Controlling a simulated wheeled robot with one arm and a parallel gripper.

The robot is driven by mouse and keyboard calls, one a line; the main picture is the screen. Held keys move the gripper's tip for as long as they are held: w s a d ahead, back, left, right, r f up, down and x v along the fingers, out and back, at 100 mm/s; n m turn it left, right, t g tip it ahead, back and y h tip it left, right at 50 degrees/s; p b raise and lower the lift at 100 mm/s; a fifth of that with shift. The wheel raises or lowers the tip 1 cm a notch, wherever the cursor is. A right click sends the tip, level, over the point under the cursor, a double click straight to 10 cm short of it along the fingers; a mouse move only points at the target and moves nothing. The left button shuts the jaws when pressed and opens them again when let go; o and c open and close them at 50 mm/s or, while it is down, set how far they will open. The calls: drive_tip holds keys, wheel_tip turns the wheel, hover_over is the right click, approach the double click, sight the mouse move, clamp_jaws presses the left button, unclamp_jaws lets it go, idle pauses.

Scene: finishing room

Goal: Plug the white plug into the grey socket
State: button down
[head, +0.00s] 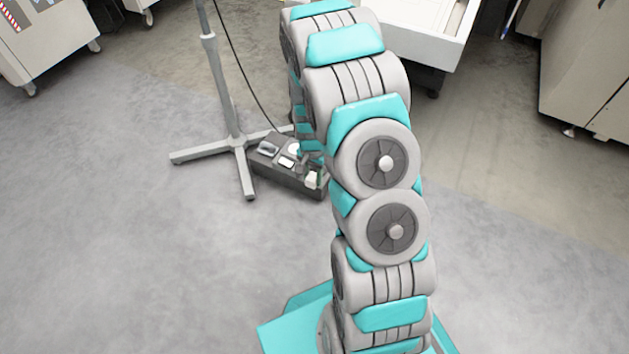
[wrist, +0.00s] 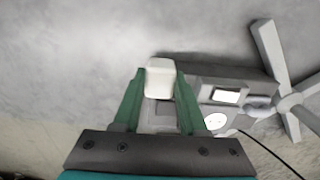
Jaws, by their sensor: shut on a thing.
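My gripper (wrist: 160,84) has green fingers, and they are shut on the white plug (wrist: 159,76). The plug is a pale block between the fingertips, over one end of the dark box; in the head view the plug (head: 311,180) shows at the box's near right end. A grey square face (wrist: 166,118), perhaps the grey socket, shows between the fingers in the wrist view, partly hidden. I cannot tell whether the plug touches the box or sits in a socket. My arm hides most of the gripper in the head view.
Floor at front left is clear.

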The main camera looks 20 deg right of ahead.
drive_tip(key=w+r+p, duration=0.1)
drive_tip(key=w, duration=0.6)
drive_tip(key=shift+w+d+r, duration=0.15)
drive_tip(key=shift+d+r, duration=0.05)
drive_tip(key=shift+d, duration=0.1)
idle(0.3)
idle(0.4)
drive_tip(key=shift+w+d+r, duration=0.15)
drive_tip(key=shift+w+r, duration=0.15)
drive_tip(key=shift+w, duration=1.4)
drive_tip(key=shift+w+d+r, duration=0.15)
drive_tip(key=shift+w+r, duration=0.2)
drive_tip(key=shift+w, duration=1.35)
drive_tip(key=shift+w+d+r, duration=0.15)
drive_tip(key=shift+w+r, duration=0.15)
drive_tip(key=shift+w, duration=1.4)
drive_tip(key=shift+f, duration=0.2)
drive_tip(key=shift+f+b, duration=0.5)
drive_tip(key=shift+f, duration=1.7)
drive_tip(key=shift+f, duration=0.6)
drive_tip(key=shift+c, duration=1.8)
unclamp_jaws()
